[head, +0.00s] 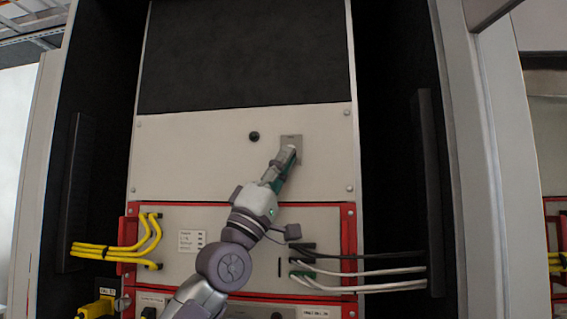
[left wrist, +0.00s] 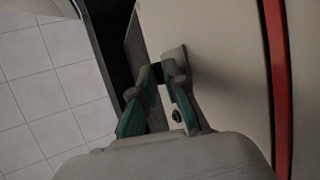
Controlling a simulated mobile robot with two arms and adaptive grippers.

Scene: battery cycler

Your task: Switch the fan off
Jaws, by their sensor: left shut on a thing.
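The fan switch has a grey plate (head: 291,139) on the upper light panel of the cabinet. My left gripper (head: 286,155) reaches up to it from below and covers its lower part. In the left wrist view the switch plate (left wrist: 175,54) is just beyond the fingertips. There my left gripper (left wrist: 162,73) has its two fingers closed in around a small dark part at the plate, which looks like the switch lever. The fingers hide most of the lever, so I cannot tell its position. My right gripper is in neither view.
A round black knob (head: 254,136) sits left of the switch; it also shows in the wrist view (left wrist: 177,115). Below is a red-framed panel (head: 349,238) with yellow cables (head: 112,250) at left and white cables (head: 375,287) at right. Dark handles stand on both sides.

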